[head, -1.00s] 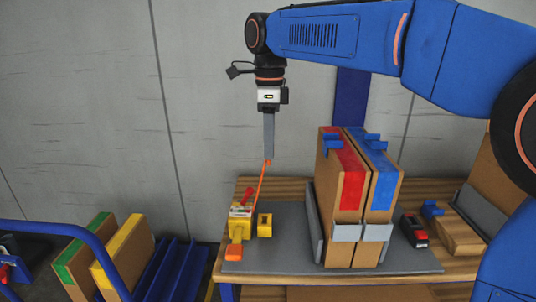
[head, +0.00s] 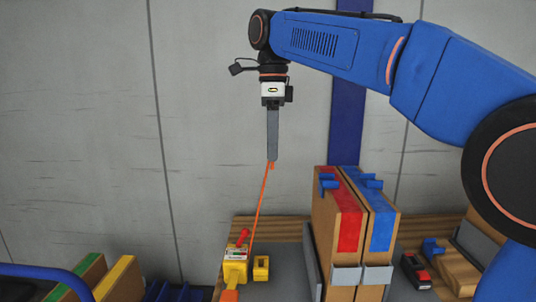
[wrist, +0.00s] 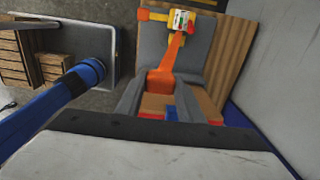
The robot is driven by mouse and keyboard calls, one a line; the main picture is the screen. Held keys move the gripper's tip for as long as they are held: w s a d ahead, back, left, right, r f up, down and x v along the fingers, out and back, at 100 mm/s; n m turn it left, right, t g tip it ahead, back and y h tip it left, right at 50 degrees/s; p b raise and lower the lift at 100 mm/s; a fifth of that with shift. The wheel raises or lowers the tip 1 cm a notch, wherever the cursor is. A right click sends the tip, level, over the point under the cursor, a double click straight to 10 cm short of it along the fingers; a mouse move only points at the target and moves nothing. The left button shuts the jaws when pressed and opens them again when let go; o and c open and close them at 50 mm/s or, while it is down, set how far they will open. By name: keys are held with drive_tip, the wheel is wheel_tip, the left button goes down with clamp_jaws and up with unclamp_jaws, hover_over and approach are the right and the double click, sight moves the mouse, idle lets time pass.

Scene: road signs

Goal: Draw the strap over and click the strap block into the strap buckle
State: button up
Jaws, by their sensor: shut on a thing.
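My gripper (head: 272,158) points down, shut on the small orange strap block (wrist: 160,82), which shows between the fingers in the wrist view. It is high above the table, left of two upright cartons. The orange strap (head: 260,208) runs taut and slanting from the block down to a yellow winder (head: 235,265) with a red lever at the table's left. A black and red block (head: 416,271), apparently the strap buckle, sits on the table right of the cartons. In the head view the gripper's fingers mostly hide the strap block.
The cartons, one with red tape (head: 348,222) and one with blue tape (head: 381,228), stand between winder and buckle, with blue pieces on top. A small yellow block (head: 261,268) is beside the winder. A wooden block (head: 462,262) lies far right. Air above the cartons is free.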

drive_tip(key=w+d, duration=0.2)
drive_tip(key=d, duration=4.5)
drive_tip(key=shift+w+a+f, duration=0.1)
drive_tip(key=shift+w+f, duration=1)
drive_tip(key=shift+f, duration=5)
drive_tip(key=shift+w+d+f, duration=0.1)
drive_tip(key=shift+w+f, duration=0.95)
drive_tip(key=shift+f, duration=5.05)
drive_tip(key=shift+w+a+f, duration=0.1)
drive_tip(key=shift+w+f, duration=1)
drive_tip(key=shift+f, duration=5)
